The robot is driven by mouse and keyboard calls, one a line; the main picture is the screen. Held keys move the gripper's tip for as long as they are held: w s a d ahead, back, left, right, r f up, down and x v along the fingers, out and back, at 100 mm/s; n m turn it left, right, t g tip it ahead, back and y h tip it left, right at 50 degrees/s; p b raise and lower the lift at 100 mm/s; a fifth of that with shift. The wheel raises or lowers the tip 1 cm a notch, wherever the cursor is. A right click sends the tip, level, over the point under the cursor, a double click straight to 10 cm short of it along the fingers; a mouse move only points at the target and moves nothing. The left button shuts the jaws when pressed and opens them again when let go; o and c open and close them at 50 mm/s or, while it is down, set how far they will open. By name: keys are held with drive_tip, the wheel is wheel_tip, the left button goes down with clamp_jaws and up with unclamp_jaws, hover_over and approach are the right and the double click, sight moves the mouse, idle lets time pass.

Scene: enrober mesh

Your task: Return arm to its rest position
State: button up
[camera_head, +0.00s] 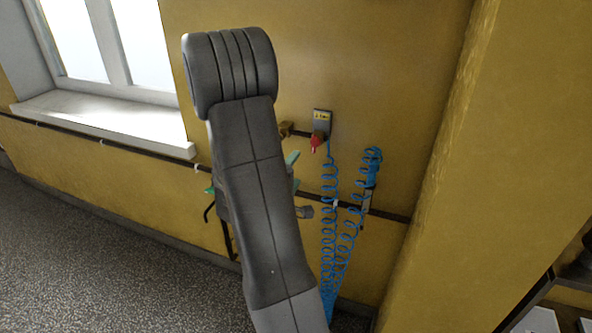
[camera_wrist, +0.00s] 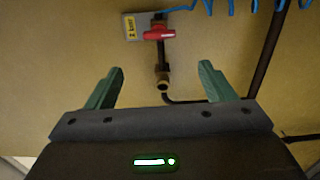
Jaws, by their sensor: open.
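My gripper (camera_wrist: 153,88) shows in the wrist view with its two green fingers spread wide apart and nothing between them. Beyond the fingers is a yellow wall with a brass pipe end and a red valve handle (camera_wrist: 158,35). In the head view my grey arm (camera_head: 250,170) stands up across the middle and hides most of the gripper.
A blue coiled hose (camera_head: 329,215) hangs on the wall right of my arm, below the red valve (camera_head: 318,140). A dark pipe runs along the wall. A window sill (camera_head: 100,120) is at left, a yellow pillar (camera_head: 480,190) at right. The speckled floor (camera_head: 80,250) at left is clear.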

sight(312, 146)
drive_tip(key=shift+w, duration=0.15)
drive_tip(key=p+x, duration=0.2)
drive_tip(key=x, duration=1.1)
drive_tip(key=shift+w+d+p, duration=0.15)
drive_tip(key=shift+w+p, duration=0.1)
drive_tip(key=shift+p, duration=0.15)
